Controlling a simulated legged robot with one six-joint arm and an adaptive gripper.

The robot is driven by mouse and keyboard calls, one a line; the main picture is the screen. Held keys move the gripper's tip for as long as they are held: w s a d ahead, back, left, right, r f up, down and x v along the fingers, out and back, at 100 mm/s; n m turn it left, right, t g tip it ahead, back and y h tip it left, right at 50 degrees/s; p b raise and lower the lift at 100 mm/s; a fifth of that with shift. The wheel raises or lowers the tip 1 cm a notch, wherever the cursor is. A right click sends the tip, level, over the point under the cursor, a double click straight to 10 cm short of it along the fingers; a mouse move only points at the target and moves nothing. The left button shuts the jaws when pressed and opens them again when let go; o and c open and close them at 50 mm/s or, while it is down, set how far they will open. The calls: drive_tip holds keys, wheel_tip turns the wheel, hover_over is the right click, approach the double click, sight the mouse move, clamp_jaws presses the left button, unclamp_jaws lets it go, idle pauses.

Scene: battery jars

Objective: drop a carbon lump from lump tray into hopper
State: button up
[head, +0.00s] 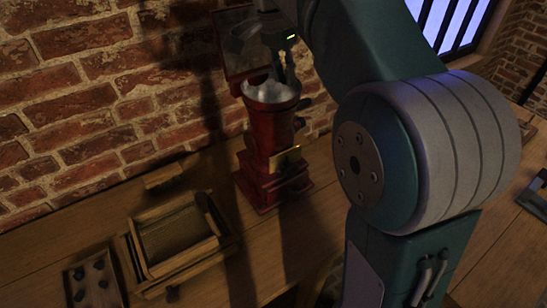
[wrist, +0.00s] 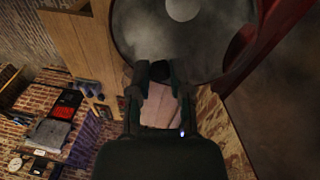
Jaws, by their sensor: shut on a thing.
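The hopper (head: 272,92) is a round metal bowl on top of a red machine (head: 268,165) by the brick wall. In the wrist view the hopper's grey inside (wrist: 190,45) fills the top. My gripper (head: 284,68) hangs over the hopper in the head view. In the wrist view my gripper (wrist: 160,88) is shut on a dark carbon lump (wrist: 159,70) at its fingertips, seen against the hopper's near rim. The lump tray (head: 73,302) at bottom left holds several dark lumps (head: 98,265). The held lump cannot be made out in the head view.
A wooden framed box (head: 180,265) stands on the bench between the lump tray and the red machine. A small wooden block (head: 163,177) lies behind it. The brick wall (head: 90,100) is close behind the hopper. Bare bench (head: 245,255) shows in front of the machine.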

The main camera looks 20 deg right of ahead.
drive_tip(key=shift+f, duration=0.15)
drive_tip(key=shift+a, duration=0.4)
drive_tip(key=o, duration=0.8)
drive_tip(key=shift+a, duration=0.6)
drive_tip(key=shift+d, duration=0.7)
drive_tip(key=r, duration=0.4)
drive_tip(key=a+r, duration=0.1)
drive_tip(key=r, duration=0.2)
drive_tip(key=shift+w+r, duration=0.1)
drive_tip(key=shift+w, duration=0.3)
drive_tip(key=shift+a, duration=0.25)
